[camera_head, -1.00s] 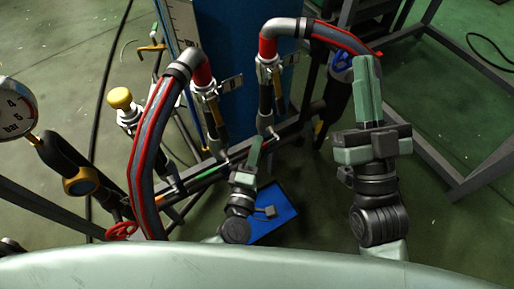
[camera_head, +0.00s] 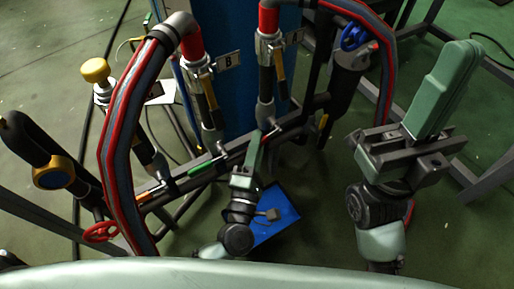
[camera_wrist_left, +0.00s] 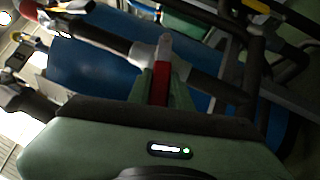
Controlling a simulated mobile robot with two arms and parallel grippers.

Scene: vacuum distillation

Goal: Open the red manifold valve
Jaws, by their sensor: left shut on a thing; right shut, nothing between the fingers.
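My left gripper (camera_head: 255,143) is at the dark manifold pipe in the middle of the head view. In the left wrist view its green fingers are shut around a red valve handle (camera_wrist_left: 161,84), with the handle's pale end showing beyond the fingertips. In the head view a small red-and-white part of the handle (camera_head: 271,133) shows beside the fingertips; the rest is hidden. The handle's exact angle to the pipe is hard to tell. My right gripper (camera_head: 464,62) is shut and empty, raised at the right, apart from the manifold.
A green handle (camera_head: 202,166) and an orange handle (camera_head: 150,193) sit further left on the same pipe. Red-and-grey hoses (camera_head: 118,130) arch over the left side. A red handwheel (camera_head: 101,232) is at lower left, a blue one (camera_head: 355,38) at upper right. A blue plate (camera_head: 275,218) lies below.

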